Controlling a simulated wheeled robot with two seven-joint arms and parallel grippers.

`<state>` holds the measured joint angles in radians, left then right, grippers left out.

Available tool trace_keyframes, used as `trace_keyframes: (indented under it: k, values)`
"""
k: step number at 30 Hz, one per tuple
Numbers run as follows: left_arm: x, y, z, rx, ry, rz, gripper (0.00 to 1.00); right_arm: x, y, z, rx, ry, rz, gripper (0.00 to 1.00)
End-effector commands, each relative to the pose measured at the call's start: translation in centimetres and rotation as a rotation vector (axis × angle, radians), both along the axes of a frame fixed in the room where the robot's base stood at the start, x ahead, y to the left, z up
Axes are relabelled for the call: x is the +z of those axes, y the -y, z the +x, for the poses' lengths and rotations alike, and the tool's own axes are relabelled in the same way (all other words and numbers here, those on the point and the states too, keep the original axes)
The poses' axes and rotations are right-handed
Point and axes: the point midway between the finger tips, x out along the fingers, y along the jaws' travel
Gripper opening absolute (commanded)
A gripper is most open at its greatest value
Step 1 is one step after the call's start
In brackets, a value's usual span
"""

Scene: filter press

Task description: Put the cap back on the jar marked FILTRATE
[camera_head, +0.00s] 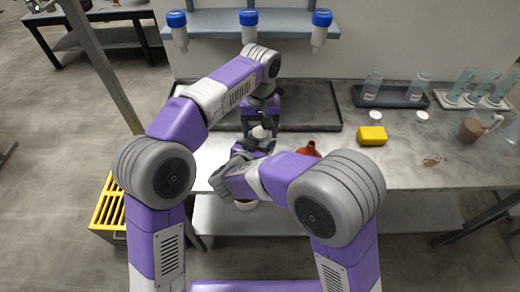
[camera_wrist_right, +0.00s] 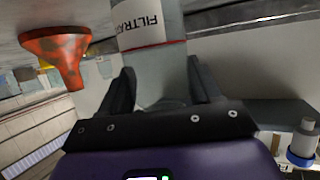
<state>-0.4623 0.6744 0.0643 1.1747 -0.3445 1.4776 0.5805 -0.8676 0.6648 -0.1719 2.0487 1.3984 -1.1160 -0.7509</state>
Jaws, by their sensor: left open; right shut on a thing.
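The jar marked FILTRATE (camera_wrist_right: 150,45) is clear with a white label and stands between the fingers of my right gripper (camera_wrist_right: 158,95) in the right wrist view. That gripper is shut on it. In the head view my right gripper (camera_head: 254,150) is at the bench's front part, and the jar is mostly hidden by my arms. My left gripper (camera_head: 261,118) is open just above it, pointing down. A small white round piece (camera_head: 260,132) shows between the left fingers; I cannot tell whether it is the cap or whether it touches the jar.
A dark tray (camera_head: 310,105) lies behind the grippers. An orange-red funnel (camera_head: 308,149) stands to the right. A yellow block (camera_head: 372,135) and two white caps (camera_head: 375,115) (camera_head: 421,115) lie further right. Blue-capped bottles (camera_head: 249,18) hang from the shelf behind.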

Motion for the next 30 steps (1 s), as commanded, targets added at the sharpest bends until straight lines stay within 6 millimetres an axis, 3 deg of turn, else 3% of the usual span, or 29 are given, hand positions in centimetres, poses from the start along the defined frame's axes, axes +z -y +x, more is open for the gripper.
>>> trace_keyframes:
  k: [5,17,22,30]
  values:
    - [0.02,0.0,0.0,0.0,0.0,0.0,0.71,0.02,0.0,0.01,0.0,0.0,0.0,0.0]
    - [0.03,0.0,-0.01,0.0,-0.001,0.0,0.11,0.02,0.0,0.01,0.0,0.0,0.0,0.0]
    - [0.01,-0.02,-0.01,-0.08,-0.001,0.0,0.1,0.02,0.01,0.0,0.0,0.0,0.0,0.0]
    - [-0.01,-0.01,-0.03,-0.427,-0.002,0.0,0.1,0.01,0.0,0.0,0.0,0.0,0.0,0.0]
